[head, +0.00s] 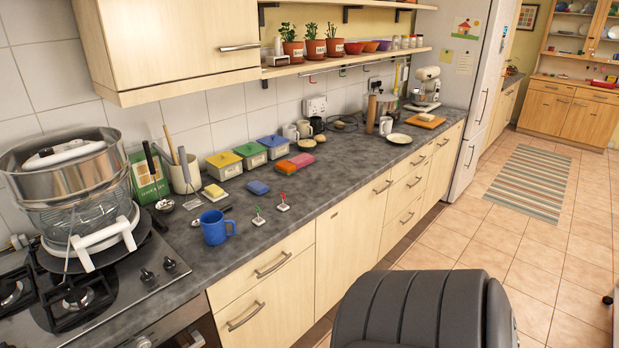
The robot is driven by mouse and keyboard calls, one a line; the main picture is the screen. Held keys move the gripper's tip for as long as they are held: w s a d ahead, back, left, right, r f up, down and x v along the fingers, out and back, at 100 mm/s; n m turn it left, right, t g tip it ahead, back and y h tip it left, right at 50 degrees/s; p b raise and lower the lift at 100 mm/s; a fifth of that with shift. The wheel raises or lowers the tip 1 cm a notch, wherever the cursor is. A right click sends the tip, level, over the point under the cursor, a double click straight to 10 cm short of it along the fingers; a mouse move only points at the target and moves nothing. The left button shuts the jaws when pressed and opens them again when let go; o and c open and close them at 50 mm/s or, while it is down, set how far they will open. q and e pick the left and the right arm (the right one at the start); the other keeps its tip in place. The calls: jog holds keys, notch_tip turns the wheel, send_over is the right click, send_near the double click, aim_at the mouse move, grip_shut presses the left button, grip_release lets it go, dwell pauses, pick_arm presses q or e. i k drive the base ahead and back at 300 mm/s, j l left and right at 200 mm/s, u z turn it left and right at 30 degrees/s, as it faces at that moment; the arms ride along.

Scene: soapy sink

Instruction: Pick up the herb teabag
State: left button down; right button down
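Two small teabags with upright tags lie on the dark worktop to the right of the blue mug (215,228). One has a green tag (257,211) and lies nearer the mug. The other has a red tag (282,197) and lies just beyond it. The tags are too small to read, so I cannot confirm which is herb; the green one may be. Both lie flat and apart from each other.
The hob (95,285) holds a steel and glass pot stack (65,185) at left. A black padded shape (425,310) fills the bottom right. Worktop right of the teabags is clear.

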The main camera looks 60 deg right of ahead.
aim_at(258, 222)
jog(key=z, duration=1.65)
